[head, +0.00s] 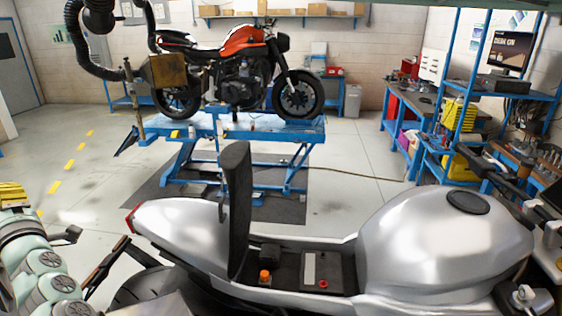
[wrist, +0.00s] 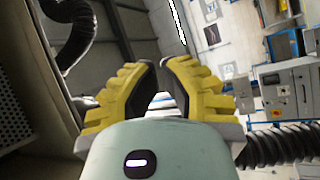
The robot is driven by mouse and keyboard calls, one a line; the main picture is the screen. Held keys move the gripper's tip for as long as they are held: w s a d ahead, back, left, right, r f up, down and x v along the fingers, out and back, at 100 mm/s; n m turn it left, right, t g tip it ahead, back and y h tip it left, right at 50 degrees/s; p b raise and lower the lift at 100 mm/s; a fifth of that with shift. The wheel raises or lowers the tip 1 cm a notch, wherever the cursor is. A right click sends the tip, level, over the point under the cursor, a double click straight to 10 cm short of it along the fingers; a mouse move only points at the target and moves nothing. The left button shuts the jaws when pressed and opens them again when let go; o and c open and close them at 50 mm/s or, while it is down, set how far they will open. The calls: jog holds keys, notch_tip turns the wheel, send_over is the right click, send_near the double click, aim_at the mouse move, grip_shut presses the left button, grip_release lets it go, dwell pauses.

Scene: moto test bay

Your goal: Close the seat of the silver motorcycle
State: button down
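The silver motorcycle (head: 440,240) fills the lower part of the head view, with its tank at right and its tail at left. Its dark seat (head: 237,195) stands almost upright at the rear end of the open compartment (head: 335,262). Inside the compartment are dark parts, an orange cap and a red cap. My gripper shows in the wrist view (wrist: 160,65) with two yellow ribbed fingers, a gap between them and nothing held. Yellow ribbed parts at the left edge of the head view seem to be its fingers, left of the tail and apart from the seat.
An orange motorcycle (head: 240,70) stands on a blue lift (head: 240,128) behind. Blue shelving (head: 455,110) with boxes and tools is at right. A black hose (head: 80,45) hangs at upper left.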

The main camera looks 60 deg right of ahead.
jog(key=s+d+f+m+g+h+p, duration=0.1)
jog(key=s+d+m+g+h, duration=0.2)
jog(key=d, duration=0.9)
jog(key=s+d+m+g+h+p, duration=0.1)
jog(key=s+d+m+g+h, duration=0.2)
jog(key=s+d+g+h, duration=0.4)
jog(key=s+d+f+m+g+h+p, duration=0.1)
jog(key=s+d+m+g+h, duration=0.2)
jog(key=d, duration=1.4)
jog(key=shift+s+d+f+m+g+h+p, duration=0.35)
jog(key=shift+s+g+h, duration=0.75)
jog(key=shift+g, duration=1.1)
